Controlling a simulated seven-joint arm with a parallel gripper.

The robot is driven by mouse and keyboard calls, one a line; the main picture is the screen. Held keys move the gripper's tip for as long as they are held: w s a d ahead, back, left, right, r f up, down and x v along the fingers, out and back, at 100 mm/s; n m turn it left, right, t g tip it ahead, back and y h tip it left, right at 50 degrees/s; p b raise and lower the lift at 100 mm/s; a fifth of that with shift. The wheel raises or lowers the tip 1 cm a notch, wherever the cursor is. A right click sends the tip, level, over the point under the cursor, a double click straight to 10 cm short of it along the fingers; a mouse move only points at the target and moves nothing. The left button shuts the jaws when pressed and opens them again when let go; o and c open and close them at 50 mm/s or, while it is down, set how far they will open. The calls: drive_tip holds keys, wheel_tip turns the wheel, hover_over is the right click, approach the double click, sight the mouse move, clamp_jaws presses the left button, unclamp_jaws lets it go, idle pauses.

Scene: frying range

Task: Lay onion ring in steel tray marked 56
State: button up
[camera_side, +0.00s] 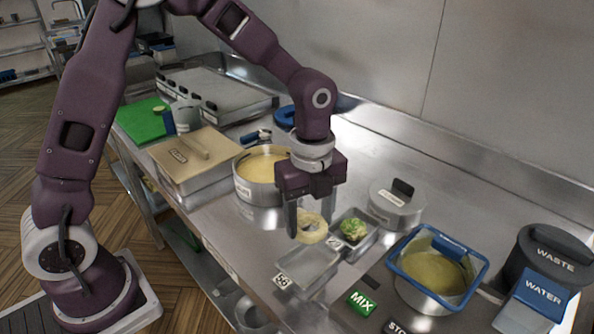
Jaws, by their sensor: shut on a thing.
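My gripper (312,222) points down over the counter and is shut on the pale yellow onion ring (312,229). The ring hangs between the fingers, above and slightly behind the near steel tray as seen here. The steel tray (325,262) carries a white label (283,281) that reads 56, seen at a slant. Its visible inside looks empty. The fingers hide part of the ring and of the tray's far side. I cannot tell the exact height of the ring above the tray.
A small tray with green food (354,229) stands right behind the steel tray. A pot of yellow liquid (262,165) is at the left, and a lidded pot (396,204) behind. A blue-rimmed container (477,285) stands at the right. A green MIX sign (362,302) lies in front.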

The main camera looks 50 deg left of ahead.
drive_tip(key=shift+s+d+f, duration=0.3)
drive_tip(key=shift+s+d, duration=0.45)
drive_tip(key=shift+s, duration=0.05)
hover_over(308, 266)
drive_tip(key=shift+f, duration=2.45)
drive_tip(key=o, duration=1.1)
drive_tip(key=shift+c, duration=0.2)
drive_tip(key=shift+r, duration=3.55)
